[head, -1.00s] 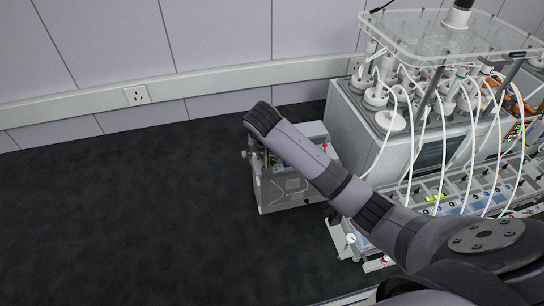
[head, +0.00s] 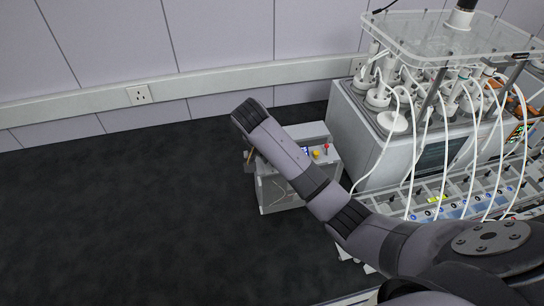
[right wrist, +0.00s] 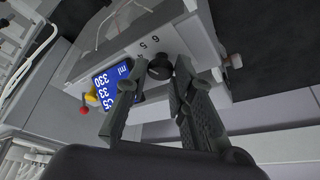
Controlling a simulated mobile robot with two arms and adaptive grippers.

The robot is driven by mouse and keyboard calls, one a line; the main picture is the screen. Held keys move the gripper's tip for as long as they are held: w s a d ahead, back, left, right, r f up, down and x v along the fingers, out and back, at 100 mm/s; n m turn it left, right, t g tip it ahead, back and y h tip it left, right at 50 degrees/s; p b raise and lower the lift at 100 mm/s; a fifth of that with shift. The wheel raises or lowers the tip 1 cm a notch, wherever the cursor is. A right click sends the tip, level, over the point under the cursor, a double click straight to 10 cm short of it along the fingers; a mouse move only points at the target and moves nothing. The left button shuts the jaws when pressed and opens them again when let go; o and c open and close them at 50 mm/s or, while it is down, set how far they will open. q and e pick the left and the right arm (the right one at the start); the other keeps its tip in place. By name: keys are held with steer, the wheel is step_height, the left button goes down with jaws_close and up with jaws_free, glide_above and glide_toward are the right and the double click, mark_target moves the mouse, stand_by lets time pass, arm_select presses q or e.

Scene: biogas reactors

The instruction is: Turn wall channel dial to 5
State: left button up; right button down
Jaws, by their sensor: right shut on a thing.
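The dial (right wrist: 160,68) is a small black knob on the grey panel of a wall box (right wrist: 185,38), with printed numbers including 5 and 6 beside it. Which number it points to cannot be told. My right gripper (right wrist: 156,77) has its two dark fingers on either side of the dial and is shut on it. In the head view the box (head: 285,195) stands on the dark floor, partly covered by my right arm, and the dial is hidden there. My left gripper is not in view.
A blue display (right wrist: 112,85), a yellow button (right wrist: 90,98) and a red knob (right wrist: 84,110) sit near the dial. The reactor unit (head: 355,130) with white tubes stands to the right. The dark floor (head: 110,220) on the left is clear.

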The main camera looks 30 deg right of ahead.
mark_target(267, 170)
steer(key=c, duration=1.4)
jaws_free()
steer(key=shift+o, duration=0.2)
steer(key=v, duration=0.4)
steer(key=shift+w+a+r, duration=0.1)
steer(key=shift+w+a, duration=0.05)
steer(key=shift+a, duration=0.1)
steer(key=shift+s+a+r, duration=0.1)
steer(key=shift+s+r, duration=0.1)
steer(key=shift+r, duration=0.1)
steer(key=shift+v, duration=1.25)
